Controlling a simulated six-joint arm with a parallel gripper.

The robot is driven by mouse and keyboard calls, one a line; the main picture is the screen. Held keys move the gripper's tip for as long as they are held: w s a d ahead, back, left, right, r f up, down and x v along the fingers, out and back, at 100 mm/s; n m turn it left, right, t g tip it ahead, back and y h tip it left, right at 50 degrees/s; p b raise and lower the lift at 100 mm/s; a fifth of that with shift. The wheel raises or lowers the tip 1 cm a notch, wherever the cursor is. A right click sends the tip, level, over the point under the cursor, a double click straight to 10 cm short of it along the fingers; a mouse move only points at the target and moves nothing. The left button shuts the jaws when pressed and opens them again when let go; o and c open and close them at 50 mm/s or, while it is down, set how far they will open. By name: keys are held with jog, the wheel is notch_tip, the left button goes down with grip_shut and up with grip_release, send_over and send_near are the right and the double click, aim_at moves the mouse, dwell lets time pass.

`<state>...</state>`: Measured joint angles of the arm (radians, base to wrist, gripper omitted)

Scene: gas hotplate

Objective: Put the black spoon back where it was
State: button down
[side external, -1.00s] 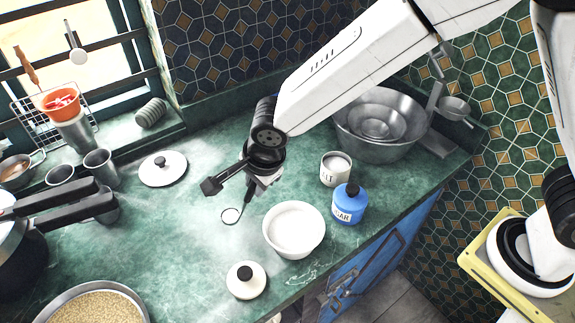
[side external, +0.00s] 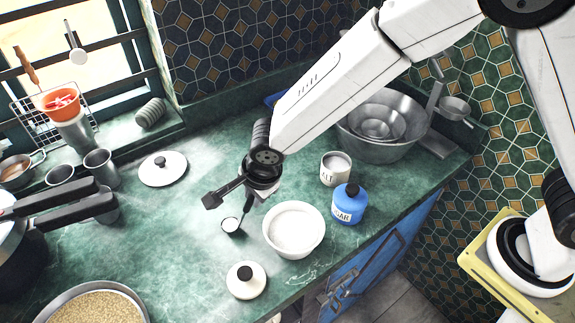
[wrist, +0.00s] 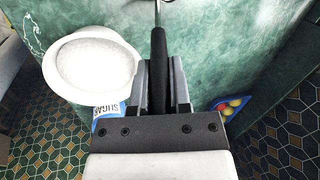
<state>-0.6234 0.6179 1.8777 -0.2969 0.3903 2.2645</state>
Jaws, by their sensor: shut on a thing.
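My gripper (side external: 254,192) is shut on the handle of the black spoon (side external: 231,225), just left of the white bowl. The spoon's small round head points down and to the left, close to the counter; I cannot tell whether it touches. Its head looks pale inside. In the wrist view, the black handle (wrist: 158,62) runs between the two grey fingers, and its head lies mostly beyond the top edge. The white bowl (side external: 311,243) holds white grains and stands right of the spoon.
A blue sugar jar (side external: 347,208) and a white salt pot (side external: 334,171) stand behind and right of the bowl. White lids (side external: 163,169) (side external: 245,281) lie on the counter. Metal basins (side external: 385,150) stand at the back right. Green counter (side external: 165,235) is clear to the left.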

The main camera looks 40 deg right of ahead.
jog(key=c, duration=0.6)
grip_release()
jog(key=shift+f, duration=0.1)
jog(key=shift+v, duration=6.15)
jog(key=shift+w, duration=0.1)
